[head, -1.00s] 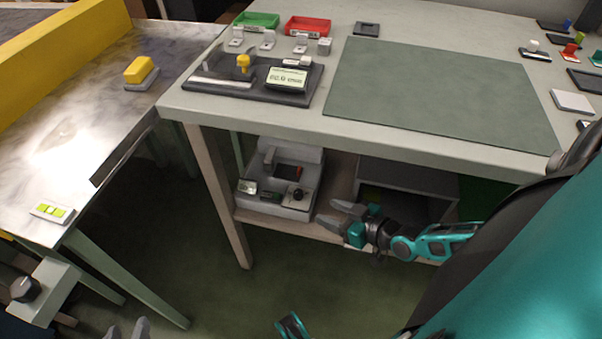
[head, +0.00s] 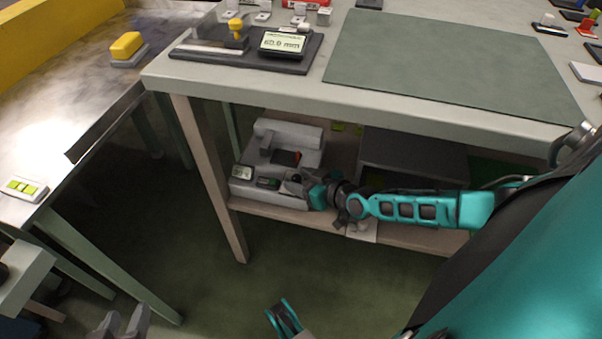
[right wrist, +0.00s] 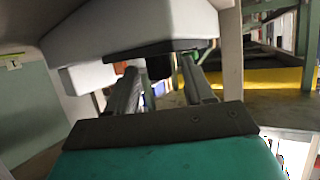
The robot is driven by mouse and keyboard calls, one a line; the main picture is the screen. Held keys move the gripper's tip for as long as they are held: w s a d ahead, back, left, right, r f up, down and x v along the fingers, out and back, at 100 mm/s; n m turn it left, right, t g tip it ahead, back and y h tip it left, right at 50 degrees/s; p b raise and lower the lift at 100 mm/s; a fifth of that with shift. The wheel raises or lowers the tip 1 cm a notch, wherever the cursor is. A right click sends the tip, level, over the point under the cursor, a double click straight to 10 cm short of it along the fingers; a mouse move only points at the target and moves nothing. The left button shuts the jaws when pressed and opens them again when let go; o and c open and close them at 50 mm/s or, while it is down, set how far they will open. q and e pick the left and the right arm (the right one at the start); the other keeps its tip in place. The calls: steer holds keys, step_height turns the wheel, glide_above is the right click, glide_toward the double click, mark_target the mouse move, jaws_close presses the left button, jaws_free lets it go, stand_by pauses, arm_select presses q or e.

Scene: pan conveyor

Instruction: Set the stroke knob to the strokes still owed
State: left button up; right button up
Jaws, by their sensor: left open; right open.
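The light grey machine (head: 305,134) stands on the shelf under the bench, with a pale display (head: 243,172) and a small dark green display (head: 268,183) on its front. Their digits are too small to read. My right gripper (head: 300,186) is open at the front right of the machine, where it covers most of the dark knob. In the right wrist view, a dark rounded shape, probably the knob (right wrist: 159,67), shows between the open fingers (right wrist: 160,92); contact cannot be told.
A grey open box (head: 415,155) stands on the shelf right of the machine. The bench (head: 360,108) lies above; on it a gauge display (head: 283,42) reads about 60.0 mm. A bench leg (head: 208,180) stands left of the machine. A metal table (head: 60,120) is at left.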

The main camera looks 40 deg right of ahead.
jaws_close()
stand_by(0.5)
